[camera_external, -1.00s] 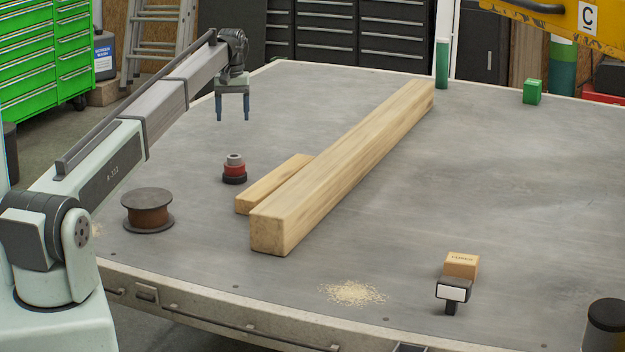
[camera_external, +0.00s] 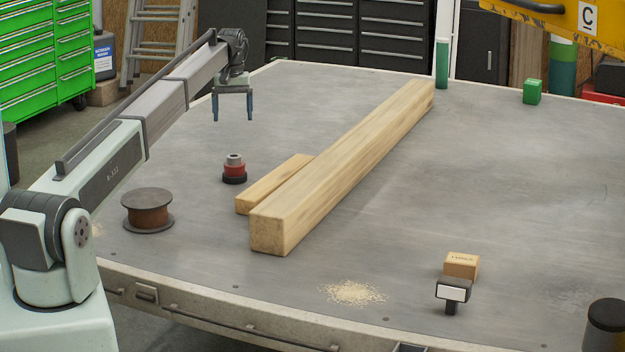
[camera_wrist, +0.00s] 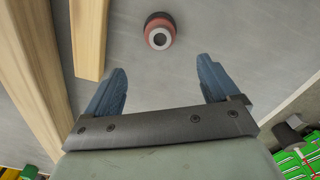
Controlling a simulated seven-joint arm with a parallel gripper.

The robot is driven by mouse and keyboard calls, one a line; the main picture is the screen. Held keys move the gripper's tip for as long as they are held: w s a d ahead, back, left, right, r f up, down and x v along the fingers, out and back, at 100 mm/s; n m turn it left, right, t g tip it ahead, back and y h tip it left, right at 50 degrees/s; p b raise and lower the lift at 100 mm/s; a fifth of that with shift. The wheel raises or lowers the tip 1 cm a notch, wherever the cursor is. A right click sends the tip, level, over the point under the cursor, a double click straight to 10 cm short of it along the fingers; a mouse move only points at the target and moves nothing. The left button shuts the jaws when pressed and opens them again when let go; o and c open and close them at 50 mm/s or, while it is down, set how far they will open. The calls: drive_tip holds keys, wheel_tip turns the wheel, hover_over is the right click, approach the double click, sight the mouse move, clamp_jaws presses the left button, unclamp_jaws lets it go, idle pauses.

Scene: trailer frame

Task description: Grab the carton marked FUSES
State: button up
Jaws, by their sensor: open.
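The carton marked FUSES (camera_external: 461,265) is a small tan box on the grey trailer bed at the front right, its top lettering small. A dark post with a white plate (camera_external: 453,294) stands just in front of it and hides part of its front face. My gripper (camera_external: 232,117) is open and empty above the back left of the bed, far from the carton and across the long beam from it. In the wrist view its two blue fingers (camera_wrist: 163,88) are apart with nothing between them. The carton is not seen in the wrist view.
A long thick beam (camera_external: 345,165) and a shorter plank (camera_external: 274,183) lie between my gripper and the carton. A red and black round part (camera_external: 234,170) and a brown spool (camera_external: 148,210) sit at left. Sawdust (camera_external: 352,292) lies in front. The bed right of the beam is mostly clear.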

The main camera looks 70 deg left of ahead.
drive_tip(key=w+d+m, duration=0.3)
drive_tip(key=w+d, duration=1)
drive_tip(key=d, duration=0.3)
drive_tip(key=w+d+m, duration=0.2)
drive_tip(key=w+d, duration=1.2)
drive_tip(key=d, duration=0.3)
drive_tip(key=m, duration=1.8)
hover_over(462, 258)
wheel_tip(462, 258, down, 3)
wheel_tip(462, 258, down, 14)
drive_tip(key=shift+r, duration=0.1)
drive_tip(key=c, duration=1.1)
drive_tip(key=shift+o, duration=0.2)
